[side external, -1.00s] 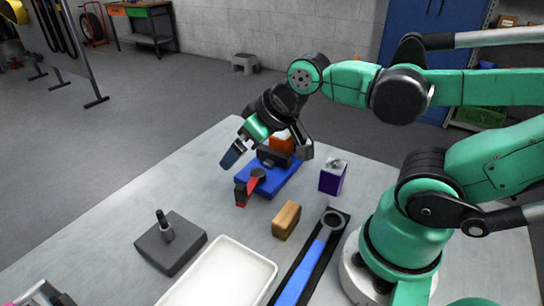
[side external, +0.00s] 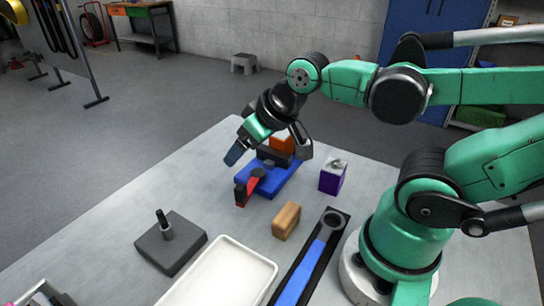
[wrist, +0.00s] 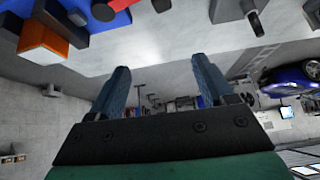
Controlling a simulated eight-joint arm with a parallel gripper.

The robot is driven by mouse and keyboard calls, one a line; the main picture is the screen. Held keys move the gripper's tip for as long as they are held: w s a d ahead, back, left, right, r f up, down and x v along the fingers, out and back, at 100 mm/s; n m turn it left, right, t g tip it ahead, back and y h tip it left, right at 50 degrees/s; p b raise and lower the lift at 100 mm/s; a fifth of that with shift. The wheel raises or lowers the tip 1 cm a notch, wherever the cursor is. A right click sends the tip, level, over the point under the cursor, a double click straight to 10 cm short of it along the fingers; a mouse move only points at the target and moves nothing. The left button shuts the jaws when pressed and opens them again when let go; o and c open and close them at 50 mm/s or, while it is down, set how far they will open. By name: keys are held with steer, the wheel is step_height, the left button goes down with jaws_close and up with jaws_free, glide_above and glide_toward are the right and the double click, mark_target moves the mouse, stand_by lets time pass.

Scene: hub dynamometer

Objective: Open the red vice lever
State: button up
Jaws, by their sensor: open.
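The blue vice (side external: 281,183) sits on the grey table with an orange block (side external: 284,144) at its far side. Its red lever (side external: 249,187) has a dark pivot and a dark end and points toward the near left. My gripper (side external: 234,154) hangs tilted above and to the left of the vice, apart from the lever. In the wrist view my gripper (wrist: 161,64) has its two blue fingers wide apart with nothing between them. The red lever (wrist: 122,3) is cut by the top edge there, beyond the fingertips, and the orange block (wrist: 42,40) is at upper left.
A purple box (side external: 333,177) stands right of the vice. A wooden block (side external: 286,220), a blue-handled wrench (side external: 299,276) in a black holder and a white tray (side external: 225,272) lie nearer. A dark block with a post (side external: 171,243) is at left. The table left of the vice is clear.

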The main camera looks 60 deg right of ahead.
mark_target(240, 187)
steer(key=shift+w+f+m+g, duration=0.1)
steer(key=shift+m+g, duration=0.2)
steer(key=shift+m, duration=0.4)
steer(key=shift+c, duration=0.6)
steer(key=m, duration=0.1)
steer(key=m+g, duration=0.1)
steer(key=m, duration=0.1)
steer(key=f+m+g, duration=0.1)
steer(key=shift+w+a+m, duration=0.25)
steer(key=shift+w+m, duration=0.1)
steer(key=shift+m, duration=0.05)
steer(key=m+g, duration=0.1)
steer(key=m, duration=0.1)
steer(key=f+m+g, duration=0.1)
steer(key=m, duration=0.2)
steer(key=shift+w+a+f+g, duration=0.15)
steer(key=shift+w+f+g, duration=0.05)
steer(key=shift+g, duration=0.1)
steer(key=m+g, duration=0.1)
steer(key=m, duration=0.1)
steer(key=f+m, duration=0.1)
steer(key=m, duration=0.1)
steer(key=shift+w+a+f+g, duration=0.1)
steer(key=shift+a+f+g, duration=0.1)
steer(key=shift+g, duration=0.2)
steer(key=shift+f, duration=2.8)
jaws_close()
